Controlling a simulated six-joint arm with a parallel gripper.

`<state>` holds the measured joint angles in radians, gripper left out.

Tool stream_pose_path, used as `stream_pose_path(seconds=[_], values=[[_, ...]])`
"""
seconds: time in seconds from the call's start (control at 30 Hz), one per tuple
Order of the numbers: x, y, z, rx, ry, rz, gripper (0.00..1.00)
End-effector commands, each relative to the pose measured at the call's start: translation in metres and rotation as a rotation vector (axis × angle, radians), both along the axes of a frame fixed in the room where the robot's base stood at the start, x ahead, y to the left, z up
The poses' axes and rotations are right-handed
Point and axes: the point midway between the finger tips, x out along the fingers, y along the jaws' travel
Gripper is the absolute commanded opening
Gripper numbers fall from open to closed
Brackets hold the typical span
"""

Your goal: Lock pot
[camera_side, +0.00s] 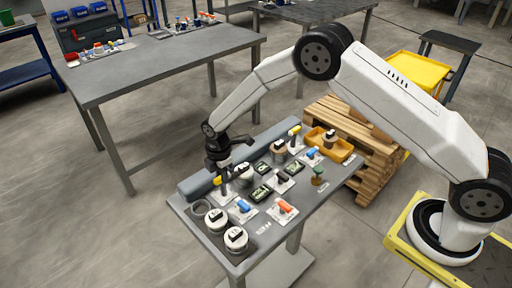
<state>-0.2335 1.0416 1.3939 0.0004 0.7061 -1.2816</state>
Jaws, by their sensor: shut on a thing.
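My gripper (223,178) is at the left rear part of the small grey work table. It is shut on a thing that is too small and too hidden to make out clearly. A yellow-tipped part (217,181) shows right beside the fingers. Below the gripper is a station with a white base plate, largely covered by the fingers. Two round white pots with black tops stand at the table's front left: one pot (216,220) and a nearer pot (236,239). I cannot tell which pot the task means.
Blue-handled (243,206) and orange-handled (286,207) fixtures stand close by on the table (262,240). A padded grey bar (245,155) runs along the rear edge. A wooden pallet stack (380,160) stands behind on the right.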

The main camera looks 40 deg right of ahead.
Motion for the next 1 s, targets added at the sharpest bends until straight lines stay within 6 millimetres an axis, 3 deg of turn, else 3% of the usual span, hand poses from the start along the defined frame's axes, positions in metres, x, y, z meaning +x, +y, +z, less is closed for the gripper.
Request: stream_pose_path(seconds=[0.63, 0.67, 0.7, 0.77, 1.0], values=[[-0.0005, -0.0011, -0.0004, -0.002, 0.002, 0.074, 0.0], [-0.0004, -0.0011, -0.0004, -0.002, 0.002, 0.074, 0.33], [-0.0004, -0.001, -0.0004, -0.002, 0.002, 0.074, 0.45], [-0.0003, -0.0009, -0.0004, -0.002, 0.001, 0.073, 0.62], [-0.0001, -0.0005, -0.0002, -0.001, 0.0, 0.072, 0.62]])
